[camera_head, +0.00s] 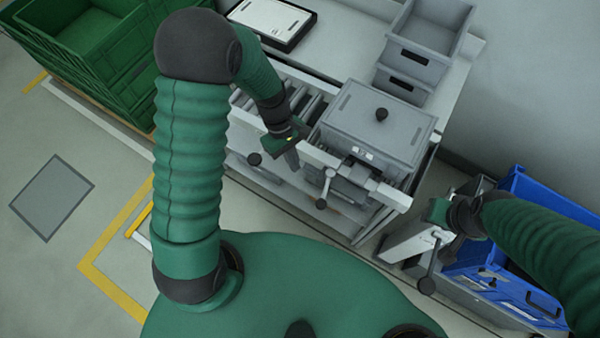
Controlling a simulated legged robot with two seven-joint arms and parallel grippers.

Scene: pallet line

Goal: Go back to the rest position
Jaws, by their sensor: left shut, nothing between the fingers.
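My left arm comes in from the left and bends down over the roller line. My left gripper (291,158) is shut and empty, pointing down at the front rail of the line. A grey lidded box (372,125) with a black knob sits on the line to its right, apart from it. My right arm comes in from the right edge. My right gripper (437,213) is near the lower right end of the line, beside a blue crate; its fingers are too small and dark to tell their state.
Green crates (85,35) are stacked at upper left. A clipboard (270,20) and stacked grey bins (425,40) stand on the back table. Black-knobbed levers (328,185) stick out from the line's front. The blue crate (515,285) stands at right.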

